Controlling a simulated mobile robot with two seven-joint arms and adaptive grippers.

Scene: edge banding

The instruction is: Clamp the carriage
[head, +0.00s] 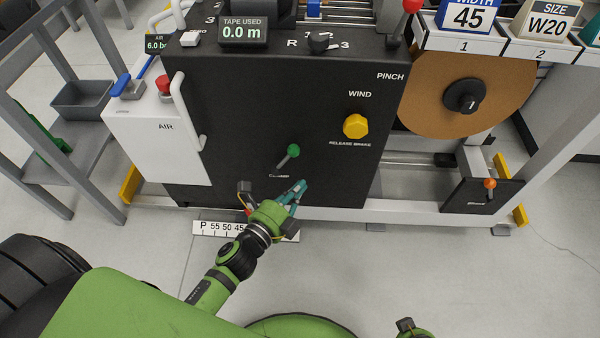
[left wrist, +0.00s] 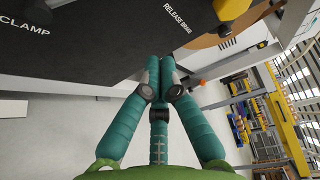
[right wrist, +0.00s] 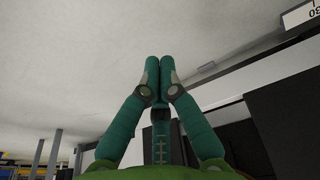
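The green-knobbed lever (head: 288,156) sticks out of the black front panel (head: 235,120), above a partly hidden label ending the word CLAMP. My right gripper (right wrist: 159,65) is shut and empty, pointing at bare wall or ceiling. I cannot tell which part is the carriage.
A yellow release-brake knob (head: 356,126) is right of the lever. A black plate with an orange knob (head: 489,184) sits lower right, under a brown roll (head: 420,95). A white AIR box (head: 150,140) stands left.

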